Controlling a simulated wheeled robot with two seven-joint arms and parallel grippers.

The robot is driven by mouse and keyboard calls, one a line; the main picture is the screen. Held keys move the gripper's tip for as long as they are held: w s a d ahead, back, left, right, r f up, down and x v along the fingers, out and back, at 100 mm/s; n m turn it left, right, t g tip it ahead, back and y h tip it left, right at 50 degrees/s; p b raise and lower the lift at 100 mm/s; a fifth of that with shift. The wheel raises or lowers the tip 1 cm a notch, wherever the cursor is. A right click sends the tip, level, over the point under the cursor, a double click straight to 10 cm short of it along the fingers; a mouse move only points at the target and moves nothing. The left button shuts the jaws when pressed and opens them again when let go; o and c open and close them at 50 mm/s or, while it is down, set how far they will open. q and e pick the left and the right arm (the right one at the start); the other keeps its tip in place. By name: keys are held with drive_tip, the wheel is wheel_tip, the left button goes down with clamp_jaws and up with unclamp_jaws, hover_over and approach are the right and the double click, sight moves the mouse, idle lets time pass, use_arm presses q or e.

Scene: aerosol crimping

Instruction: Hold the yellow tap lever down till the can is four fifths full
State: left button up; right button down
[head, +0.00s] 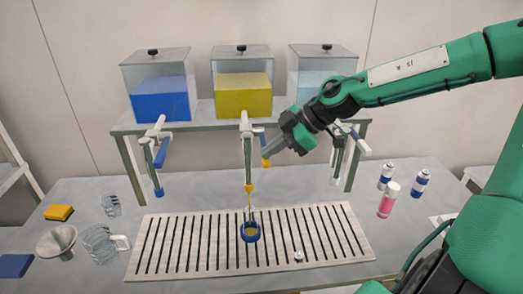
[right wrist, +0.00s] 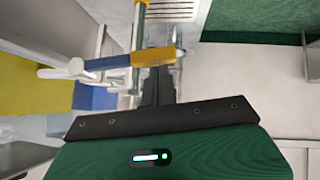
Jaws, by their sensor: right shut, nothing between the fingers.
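The yellow tap (head: 247,150) hangs under the tank of yellow liquid (head: 243,95). Its lever (head: 266,160) points down and right and ends in a yellow grip; in the right wrist view the lever (right wrist: 110,62) shows blue with a yellow end. My right gripper (head: 276,148) is shut and empty, close beside the lever; I cannot tell whether they touch. The open blue can (head: 250,232) stands upright under the spout. A thin yellow stream (head: 249,204) runs down toward it, and yellow shows inside; the exact level is unclear. My left gripper is out of view.
The can stands on a slatted drain grate (head: 190,258). Tanks of blue (head: 160,98) and pale liquid (head: 306,75) flank the yellow one. A glass jug (head: 99,243), a funnel (head: 57,241) and a yellow sponge (head: 58,212) lie left. Small cans and a pink bottle (head: 388,200) stand right.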

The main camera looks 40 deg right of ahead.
use_arm(q)
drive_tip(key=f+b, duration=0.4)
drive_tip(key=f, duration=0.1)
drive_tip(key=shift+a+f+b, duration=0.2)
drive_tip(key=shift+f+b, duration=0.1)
drive_tip(key=shift+b, duration=0.05)
use_arm(e)
drive_tip(key=shift+n+t+h, duration=0.5)
drive_tip(key=shift+t, duration=0.3)
drive_tip(key=f, duration=0.4)
drive_tip(key=shift+d+f, duration=0.1)
drive_tip(key=shift+d, duration=0.1)
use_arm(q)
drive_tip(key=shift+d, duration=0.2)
use_arm(e)
drive_tip(key=shift+s+f, duration=0.1)
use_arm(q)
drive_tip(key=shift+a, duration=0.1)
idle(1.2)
